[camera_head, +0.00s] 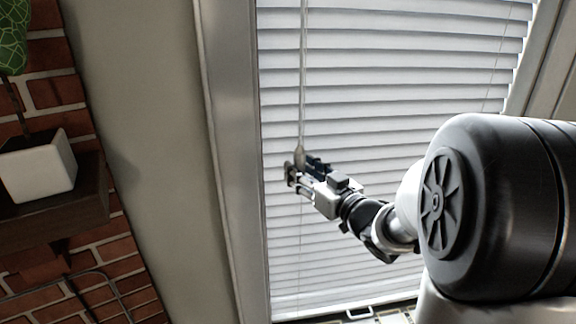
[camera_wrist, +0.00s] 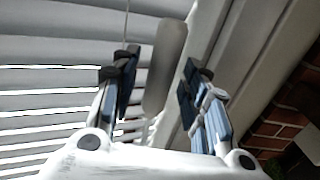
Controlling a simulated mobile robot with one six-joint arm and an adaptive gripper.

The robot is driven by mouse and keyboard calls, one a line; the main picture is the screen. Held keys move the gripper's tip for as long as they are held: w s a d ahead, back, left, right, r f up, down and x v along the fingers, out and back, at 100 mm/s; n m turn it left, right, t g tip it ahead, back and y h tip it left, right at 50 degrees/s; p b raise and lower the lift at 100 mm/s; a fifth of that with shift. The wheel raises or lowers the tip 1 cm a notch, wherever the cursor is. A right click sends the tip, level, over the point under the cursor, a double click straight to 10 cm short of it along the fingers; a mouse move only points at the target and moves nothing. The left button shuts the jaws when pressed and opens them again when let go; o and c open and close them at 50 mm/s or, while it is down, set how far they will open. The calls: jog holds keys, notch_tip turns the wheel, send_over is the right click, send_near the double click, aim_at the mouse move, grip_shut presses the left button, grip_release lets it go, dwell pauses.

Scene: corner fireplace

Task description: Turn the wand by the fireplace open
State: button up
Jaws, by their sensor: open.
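The wand (camera_head: 303,70) hangs as a thin rod in front of the white window blind (camera_head: 400,75), near its left side. Its thicker grey end (camera_head: 299,156) is at my gripper (camera_head: 298,170). In the wrist view the wand's grey handle (camera_wrist: 166,62) stands between the two fingers of my gripper (camera_wrist: 156,82), which are apart. Gaps show on both sides of the handle, so it does not look gripped. The blind's slats (camera_wrist: 50,75) lie behind, with thin bright gaps between some of them.
A window frame (camera_head: 232,150) runs along the blind's left side. Further left are a brick wall (camera_head: 58,92) and a dark shelf (camera_head: 60,215) bearing a white pot (camera_head: 38,167) with a green plant (camera_head: 12,38). The blind lies close behind my gripper.

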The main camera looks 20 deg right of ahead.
jog(key=shift+w+a, duration=0.2)
jog(key=shift+w, duration=0.55)
jog(key=shift+c, duration=0.2)
grip_shut()
